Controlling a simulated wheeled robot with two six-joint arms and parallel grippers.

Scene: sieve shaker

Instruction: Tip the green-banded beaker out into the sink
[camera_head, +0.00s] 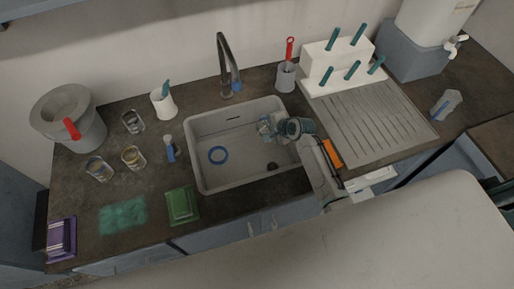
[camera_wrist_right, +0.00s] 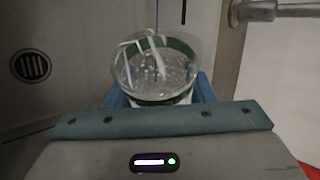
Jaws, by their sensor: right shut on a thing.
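My right gripper (camera_head: 283,128) is over the right part of the grey sink (camera_head: 196,170) and shut on a clear beaker (camera_head: 265,127). In the right wrist view the beaker (camera_wrist_right: 155,73) sits between the blue fingers, and a dark green band shows around it. Pale streaks and clear speckles show inside it; I cannot tell whether they are liquid or reflections. In the head view the beaker looks tilted with its mouth toward the left, but its exact angle is unclear. My left gripper is not in view.
A tap (camera_head: 226,70) rises behind the sink. A green box (camera_head: 182,205) is at the front left. A ribbed drainboard (camera_head: 370,118) lies right.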

